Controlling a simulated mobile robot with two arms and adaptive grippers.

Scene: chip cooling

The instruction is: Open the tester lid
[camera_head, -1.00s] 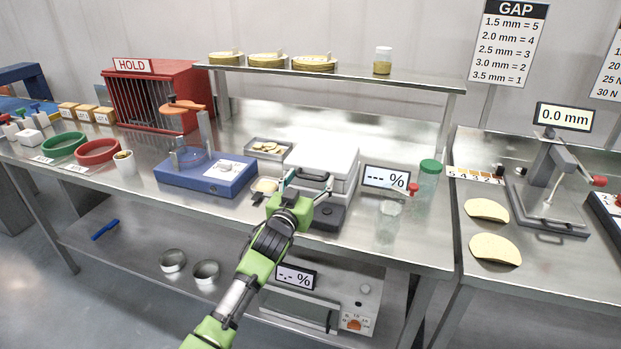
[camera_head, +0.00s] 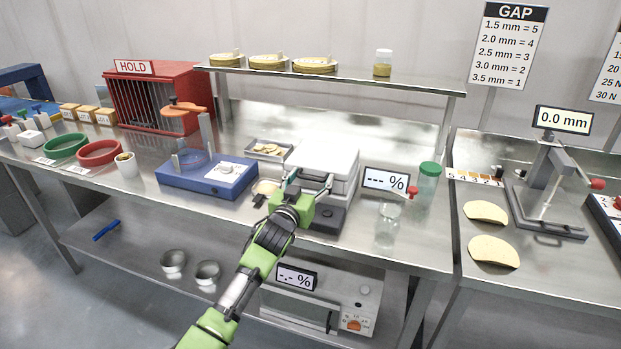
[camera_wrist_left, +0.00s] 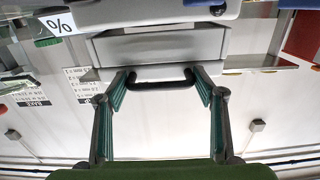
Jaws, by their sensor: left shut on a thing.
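The tester (camera_head: 346,188) is a white box on the metal bench, with a pale flat lid (camera_head: 328,156) on top. The lid looks down. A black bar handle (camera_wrist_left: 160,84) on its front shows in the left wrist view. My left gripper (camera_head: 310,180) is at the front of the lid. Its two fingers are shut on the handle, one at each end, as the left wrist view shows (camera_wrist_left: 163,82). In the head view the gripper mostly hides the handle. My right gripper is not in view.
A "--- %" display (camera_head: 386,180), a clear glass (camera_head: 388,222) and a green-capped jar (camera_head: 427,182) stand right of the tester. A blue device (camera_head: 208,175) and a metal tray (camera_head: 268,150) are to its left. A shelf (camera_head: 340,78) runs behind, above.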

